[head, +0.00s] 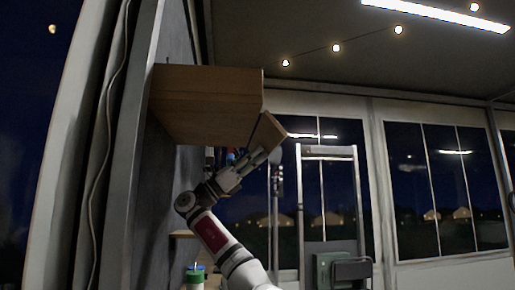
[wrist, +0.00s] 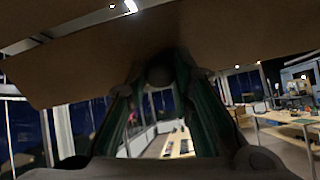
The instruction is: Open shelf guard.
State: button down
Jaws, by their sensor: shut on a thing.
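The shelf guard (head: 268,134) looks like a brown wooden panel. It hangs tilted at the front end of a wooden shelf box (head: 205,98) on the left wall. My gripper (head: 260,155) reaches up from below and is shut on the guard's lower edge. In the wrist view the guard (wrist: 90,66) spans the upper part as a broad brown board. The fingers of my gripper (wrist: 160,76) meet at its lower edge. The exact contact is dark and partly hidden by the fingers.
A lower shelf (head: 183,234) and a green-and-white container (head: 195,277) sit below the box. A grey upright frame (head: 358,205) and a dark green chair-like object (head: 338,270) stand to the right. The wrist view shows tables (wrist: 290,127) at right.

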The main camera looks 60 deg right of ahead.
jog(key=shift+w+a+t+y+p, duration=0.2)
jog(key=shift+w+t+y+p, duration=0.25)
jog(key=shift+p, duration=0.25)
jog(key=shift+s, duration=0.1)
jog(key=c, duration=1.4)
grip_release()
